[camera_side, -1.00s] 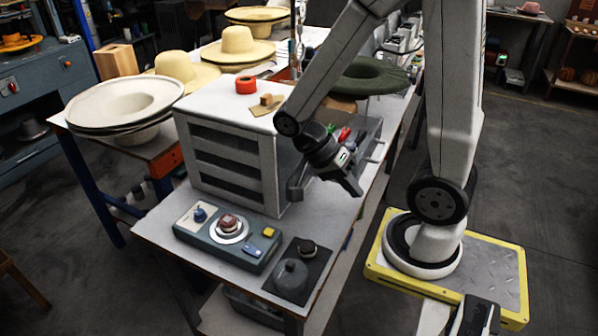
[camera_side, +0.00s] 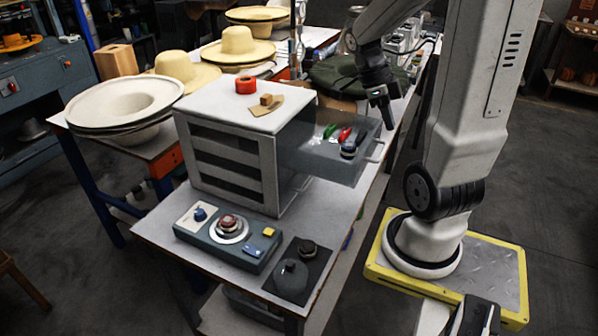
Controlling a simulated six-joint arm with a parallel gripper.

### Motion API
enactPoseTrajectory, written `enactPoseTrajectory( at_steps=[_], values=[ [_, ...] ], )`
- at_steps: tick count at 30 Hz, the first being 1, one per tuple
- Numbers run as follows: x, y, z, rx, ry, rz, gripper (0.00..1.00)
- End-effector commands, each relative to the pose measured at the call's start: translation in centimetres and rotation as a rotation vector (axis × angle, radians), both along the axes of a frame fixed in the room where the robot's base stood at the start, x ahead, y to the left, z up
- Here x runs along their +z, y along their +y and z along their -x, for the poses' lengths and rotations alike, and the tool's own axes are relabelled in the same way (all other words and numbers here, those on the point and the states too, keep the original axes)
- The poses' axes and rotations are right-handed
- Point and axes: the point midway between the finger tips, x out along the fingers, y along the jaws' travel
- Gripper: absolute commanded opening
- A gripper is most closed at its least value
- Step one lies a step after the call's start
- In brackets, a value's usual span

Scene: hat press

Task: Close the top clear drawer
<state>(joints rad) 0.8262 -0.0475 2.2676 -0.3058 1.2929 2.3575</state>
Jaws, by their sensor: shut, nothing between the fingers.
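The top clear drawer (camera_side: 340,163) sticks far out of the right side of the white cabinet (camera_side: 236,116), so it is open. It is see-through grey and holds several small items, among them a green one, a red one and a dark one with blue. A handle (camera_side: 376,151) is on its outer right end. My gripper (camera_side: 390,122) is shut and empty. In the picture it is above and near the drawer's outer right end; whether it touches the drawer I cannot tell.
A control box (camera_side: 229,237) with knobs stands in front of the cabinet. A dark green hat (camera_side: 345,77) lies behind the drawer.

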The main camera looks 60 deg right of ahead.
Motion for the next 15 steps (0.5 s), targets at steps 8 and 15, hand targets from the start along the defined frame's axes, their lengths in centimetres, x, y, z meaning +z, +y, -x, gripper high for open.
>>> enactPoseTrajectory(
  at_steps=[8,15],
  values=[
    [1.5,-3.3,1.3,-0.066,-0.096,0.085,0.0],
    [1.6,-3.5,1.3,-0.068,-0.102,0.091,0.0]
  ],
)
